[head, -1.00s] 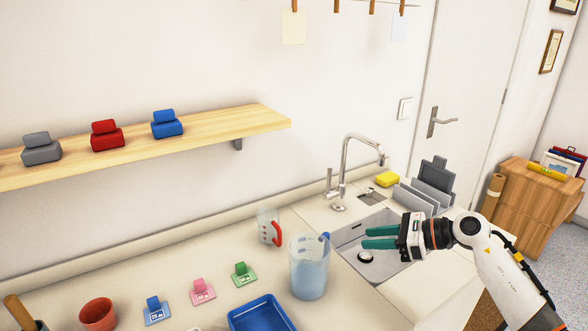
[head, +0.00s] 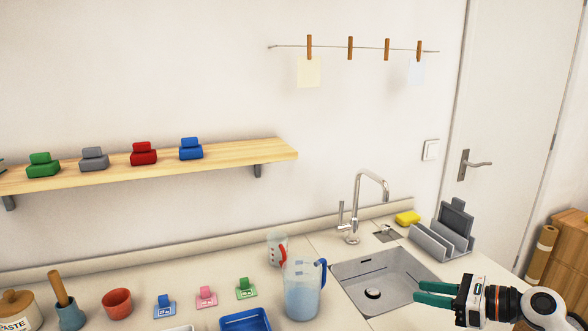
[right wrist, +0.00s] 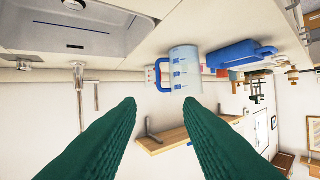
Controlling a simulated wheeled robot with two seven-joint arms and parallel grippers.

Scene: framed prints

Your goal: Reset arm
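My right gripper (head: 437,293) is at the lower right of the head view, over the counter in front of the sink (head: 385,278). Its two green fingers are apart with nothing between them. In the right wrist view the fingers (right wrist: 160,115) are spread and empty. A clear pitcher with a blue handle (head: 302,290) stands on the counter to the left of the gripper, apart from it. The pitcher also shows beyond the fingers in the right wrist view (right wrist: 182,68). My left gripper is not in view.
A smaller jug with a red handle (head: 277,248), a blue tray (head: 246,321) and a red cup (head: 117,303) stand on the counter. A grey rack (head: 440,243) and tap (head: 354,210) are by the sink. A wooden shelf (head: 230,157) holds several coloured blocks.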

